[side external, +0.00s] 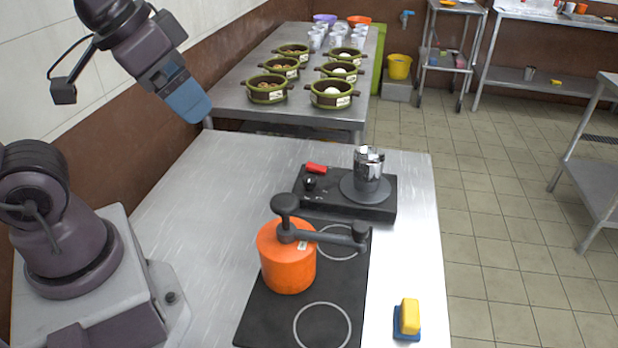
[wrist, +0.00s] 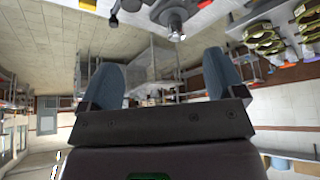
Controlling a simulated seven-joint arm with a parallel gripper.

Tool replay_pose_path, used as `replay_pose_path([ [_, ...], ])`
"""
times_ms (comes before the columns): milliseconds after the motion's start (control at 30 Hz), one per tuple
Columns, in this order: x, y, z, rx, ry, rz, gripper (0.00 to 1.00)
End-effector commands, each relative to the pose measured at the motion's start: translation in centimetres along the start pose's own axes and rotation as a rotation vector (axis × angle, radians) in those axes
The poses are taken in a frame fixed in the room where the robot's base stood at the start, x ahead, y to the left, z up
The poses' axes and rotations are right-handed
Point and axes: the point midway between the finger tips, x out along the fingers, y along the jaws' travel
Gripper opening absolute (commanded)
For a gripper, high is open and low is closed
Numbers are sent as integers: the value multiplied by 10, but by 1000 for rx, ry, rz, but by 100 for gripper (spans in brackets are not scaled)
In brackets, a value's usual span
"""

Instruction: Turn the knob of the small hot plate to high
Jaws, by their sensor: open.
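The small hot plate (side external: 333,204) is a black slab on the steel table, with a metal pot (side external: 369,172) on its round burner. A small dark knob (side external: 310,183) sits on its left part; its setting is too small to read. My gripper (side external: 190,103) is high at the upper left, above and well apart from the hot plate. In the wrist view, my gripper (wrist: 165,75) has its two blue fingers spread wide with nothing between them. The metal pot (wrist: 174,20) shows beyond the fingers at the top edge.
A red object (side external: 316,168) lies beside the knob. In front, an orange pot (side external: 287,268) with a dark crank-like top stands on a black cooktop (side external: 263,317). A yellow sponge (side external: 410,315) is at the front right. Several green pots (side external: 331,94) stand on the back table. The table's left part is clear.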

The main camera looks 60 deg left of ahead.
Motion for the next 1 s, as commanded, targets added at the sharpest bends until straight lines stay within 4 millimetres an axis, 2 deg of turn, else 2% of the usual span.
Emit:
replay_pose_path([
  [33, 0, 0, 0, 0, 0, 0, 81],
  [133, 4, -2, 1, -11, -21, -6, 59],
  [267, 23, -8, 0, -33, -116, -18, 59],
  [467, 63, -23, -32, -41, -282, -34, 59],
  [700, 132, -49, -74, 108, -441, 7, 59],
  [1000, 239, -84, -106, 425, -549, 149, 59],
])
